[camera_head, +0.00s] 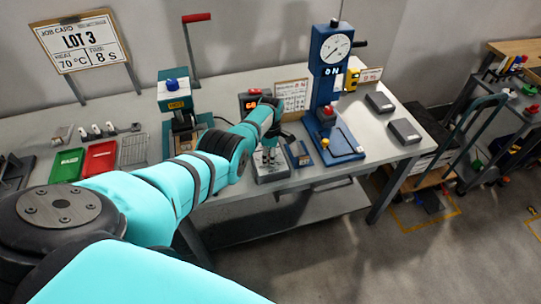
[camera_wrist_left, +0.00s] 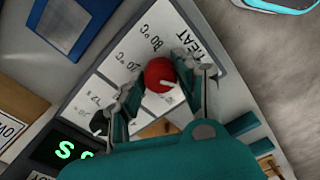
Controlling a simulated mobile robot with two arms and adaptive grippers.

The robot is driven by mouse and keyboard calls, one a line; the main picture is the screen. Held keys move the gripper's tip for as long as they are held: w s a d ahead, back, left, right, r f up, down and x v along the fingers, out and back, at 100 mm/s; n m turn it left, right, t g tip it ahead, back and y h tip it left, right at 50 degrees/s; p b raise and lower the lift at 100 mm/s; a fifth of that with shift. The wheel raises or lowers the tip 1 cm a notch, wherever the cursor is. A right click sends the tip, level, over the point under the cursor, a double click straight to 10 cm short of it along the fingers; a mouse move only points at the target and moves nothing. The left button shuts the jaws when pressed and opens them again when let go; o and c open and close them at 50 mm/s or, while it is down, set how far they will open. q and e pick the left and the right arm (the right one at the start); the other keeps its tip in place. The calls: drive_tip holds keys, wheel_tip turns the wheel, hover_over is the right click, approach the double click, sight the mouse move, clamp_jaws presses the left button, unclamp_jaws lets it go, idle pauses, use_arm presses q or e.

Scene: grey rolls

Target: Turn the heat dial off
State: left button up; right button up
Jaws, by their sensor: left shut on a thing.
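The heat dial (camera_wrist_left: 159,75) is a round red knob with a small white mark, on a white panel (camera_wrist_left: 110,62) lettered HEAT, 80 °C and 70 °C. In the left wrist view the white mark points to the lower right, away from the 70 and 80 °C labels. My left gripper (camera_wrist_left: 152,84) has its fingers on either side of the dial and is shut on it. In the head view the left gripper (camera_head: 268,157) reaches down to the grey control box (camera_head: 272,174) near the table's front edge. Part of the panel's lettering is hidden by the gripper. My right gripper is not in view.
A blue press (camera_head: 328,70) with a gauge stands right of the control box. A press with a blue knob (camera_head: 177,88) stands left. Green (camera_head: 67,164) and red (camera_head: 98,160) trays lie at the left. A job card (camera_head: 80,44) reads LOT 3, 70 °C, 8 s.

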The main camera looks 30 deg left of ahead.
use_arm(q)
drive_tip(key=shift+w+r, duration=0.1)
drive_tip(key=o, duration=1.1)
drive_tip(key=shift+o, duration=0.2)
wheel_tip(320, 180, up, 12)
